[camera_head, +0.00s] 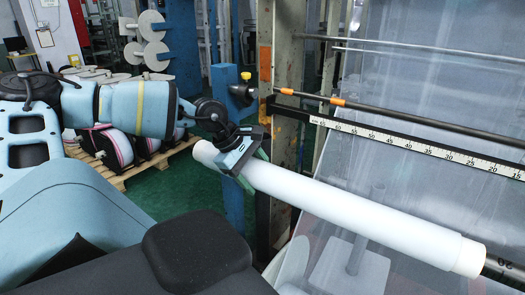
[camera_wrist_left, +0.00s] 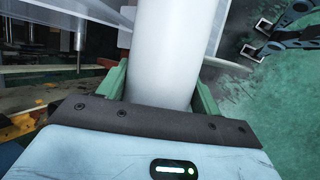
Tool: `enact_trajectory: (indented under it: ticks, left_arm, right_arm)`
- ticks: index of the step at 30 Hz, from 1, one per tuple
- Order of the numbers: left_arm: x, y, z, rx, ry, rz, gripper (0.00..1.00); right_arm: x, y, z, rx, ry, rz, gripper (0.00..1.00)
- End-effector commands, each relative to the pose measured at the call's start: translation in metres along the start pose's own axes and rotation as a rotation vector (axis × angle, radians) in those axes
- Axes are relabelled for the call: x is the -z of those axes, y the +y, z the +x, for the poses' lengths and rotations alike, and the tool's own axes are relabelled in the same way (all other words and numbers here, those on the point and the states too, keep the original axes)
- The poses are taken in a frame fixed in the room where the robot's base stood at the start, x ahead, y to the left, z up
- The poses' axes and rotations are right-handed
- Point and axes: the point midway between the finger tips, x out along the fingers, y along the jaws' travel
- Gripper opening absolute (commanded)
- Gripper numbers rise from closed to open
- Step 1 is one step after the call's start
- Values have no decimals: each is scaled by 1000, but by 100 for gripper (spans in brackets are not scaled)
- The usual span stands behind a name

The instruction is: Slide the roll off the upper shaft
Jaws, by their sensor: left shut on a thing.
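A long white roll (camera_head: 350,212) slants across the head view, from upper left down to lower right, with a narrower core end showing at the right. A dark shaft (camera_head: 500,266) shows just past that right end. How far it reaches inside the roll is hidden. My left gripper (camera_head: 240,158) is shut on the roll near its left end. In the left wrist view the green fingers (camera_wrist_left: 160,92) are on both sides of the white roll (camera_wrist_left: 165,45).
A ruler bar (camera_head: 400,145) and a dark rod with orange collars (camera_head: 400,120) run behind the roll. A blue post (camera_head: 235,190) stands behind the gripper. Clear film (camera_head: 420,80) hangs at the right. A wooden pallet with rolls (camera_head: 118,178) sits on the green floor at the left.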

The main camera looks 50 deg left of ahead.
Motion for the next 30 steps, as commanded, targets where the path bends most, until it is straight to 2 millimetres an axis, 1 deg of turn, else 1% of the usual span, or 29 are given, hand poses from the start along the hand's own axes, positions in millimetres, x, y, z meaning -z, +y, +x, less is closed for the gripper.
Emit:
enact_trajectory:
  ticks: [1,4,30]
  left_arm:
    - [2,3,-4,-11,-2,-1,8]
    - [9,3,-8,-12,-2,-2,8]
    - [67,3,-33,-9,-2,-3,8]
  right_arm:
    - [1,0,0,0,2,0,36]
    - [2,0,0,0,3,-1,36]
    - [1,0,0,0,3,-1,36]
